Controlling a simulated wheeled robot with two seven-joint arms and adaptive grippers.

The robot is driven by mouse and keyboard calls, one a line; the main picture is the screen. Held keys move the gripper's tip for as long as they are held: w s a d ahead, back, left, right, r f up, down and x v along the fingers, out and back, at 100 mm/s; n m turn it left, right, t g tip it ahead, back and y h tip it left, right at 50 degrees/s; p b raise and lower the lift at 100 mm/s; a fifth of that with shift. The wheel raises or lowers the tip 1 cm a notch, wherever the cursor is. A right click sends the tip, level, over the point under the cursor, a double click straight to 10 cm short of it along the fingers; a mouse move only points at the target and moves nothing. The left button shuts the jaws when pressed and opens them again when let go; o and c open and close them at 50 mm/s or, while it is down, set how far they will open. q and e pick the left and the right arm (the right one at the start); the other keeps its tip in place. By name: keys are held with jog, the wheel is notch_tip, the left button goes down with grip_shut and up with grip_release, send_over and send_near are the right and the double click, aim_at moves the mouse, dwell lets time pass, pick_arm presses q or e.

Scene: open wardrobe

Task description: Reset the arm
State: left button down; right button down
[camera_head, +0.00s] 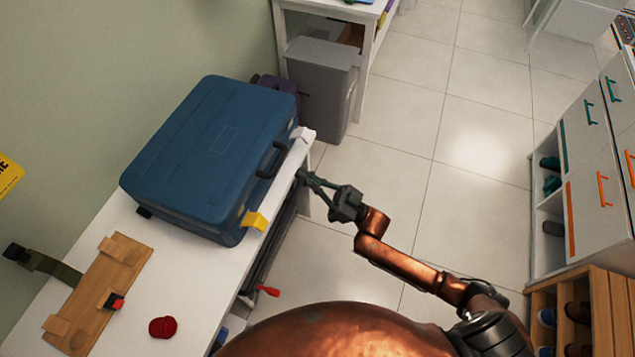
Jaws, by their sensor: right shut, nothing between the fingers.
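My right arm reaches in from the lower right with copper-coloured links. Its dark green-grey gripper (303,176) is shut and empty. It points left, close to the white table's right end, just to the right of the blue suitcase's handle in the picture. I cannot tell whether it touches the table edge. The closed blue suitcase (212,140) lies flat on the white table (128,222), with a yellow tag (255,220) at its near corner. My left gripper does not show.
A wooden board (118,275) and a red object (162,327) lie on the table. A grey bin (320,85) stands beyond the table. Drawers (590,185) and a wooden shoe rack (600,310) line the right. The tiled floor between is clear.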

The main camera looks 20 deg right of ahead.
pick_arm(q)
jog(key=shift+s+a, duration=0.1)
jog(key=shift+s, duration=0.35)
pick_arm(e)
jog(key=shift+v, duration=1.8)
